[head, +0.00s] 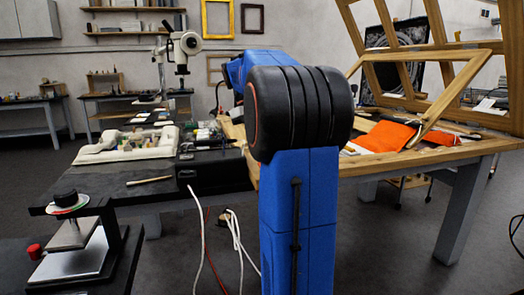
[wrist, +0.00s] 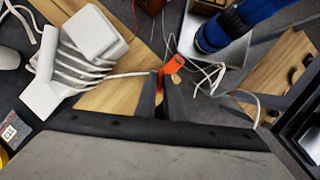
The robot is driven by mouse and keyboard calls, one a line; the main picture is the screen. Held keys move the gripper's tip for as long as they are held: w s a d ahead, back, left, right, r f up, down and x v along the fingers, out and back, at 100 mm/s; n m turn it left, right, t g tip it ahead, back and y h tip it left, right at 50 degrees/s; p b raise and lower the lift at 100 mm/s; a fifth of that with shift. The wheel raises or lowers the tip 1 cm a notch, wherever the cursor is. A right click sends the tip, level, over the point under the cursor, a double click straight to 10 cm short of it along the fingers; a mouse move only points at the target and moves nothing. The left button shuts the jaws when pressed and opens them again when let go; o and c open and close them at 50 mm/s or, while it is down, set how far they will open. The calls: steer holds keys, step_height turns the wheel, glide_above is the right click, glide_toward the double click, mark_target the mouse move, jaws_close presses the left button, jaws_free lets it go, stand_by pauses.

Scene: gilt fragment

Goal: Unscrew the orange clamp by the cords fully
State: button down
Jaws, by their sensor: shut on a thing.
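The orange clamp (wrist: 174,64) shows in the wrist view at the tips of my gripper (wrist: 161,80). The two dark fingers are close together, with some orange between them, so my gripper is shut on the clamp. White cords (wrist: 210,76) run beside and just beyond the clamp, and a thin red cord is close by. In the head view my blue arm hides my gripper and the clamp. White cords (head: 237,245) and a red cord (head: 206,250) hang below the bench edge there.
A wooden-topped bench (head: 455,150) with a wooden frame (head: 445,95) and orange cloth (head: 383,136) stands at right. A dark bench with a press (head: 80,245) is front left. A white ribbed object (wrist: 80,55) lies left of my gripper.

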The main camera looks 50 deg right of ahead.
steer(key=n, duration=0.2)
steer(key=n+h, duration=0.1)
steer(key=n, duration=0.1)
steer(key=n+t+h, duration=0.1)
steer(key=n, duration=0.1)
steer(key=shift+s+a, duration=0.1)
steer(key=shift+a, duration=0.15)
steer(key=n+t+h, duration=0.1)
steer(key=n, duration=0.3)
steer(key=shift+s, duration=0.1)
steer(key=n+t+h, duration=0.1)
steer(key=n, duration=0.2)
steer(key=shift+s+a+n, duration=0.1)
steer(key=shift+n, duration=0.3)
steer(key=n+t, duration=0.1)
steer(key=n, duration=0.3)
steer(key=n+t, duration=0.1)
steer(key=n, duration=0.1)
steer(key=shift+s+t, duration=0.25)
steer(key=shift+t, duration=0.05)
steer(key=n+t, duration=0.1)
steer(key=n, duration=0.2)
steer(key=n+t+y, duration=0.1)
steer(key=n, duration=0.1)
steer(key=shift+s+n, duration=0.1)
steer(key=shift+n, duration=0.3)
steer(key=c, duration=1.9)
jaws_free()
steer(key=shift+o, duration=0.2)
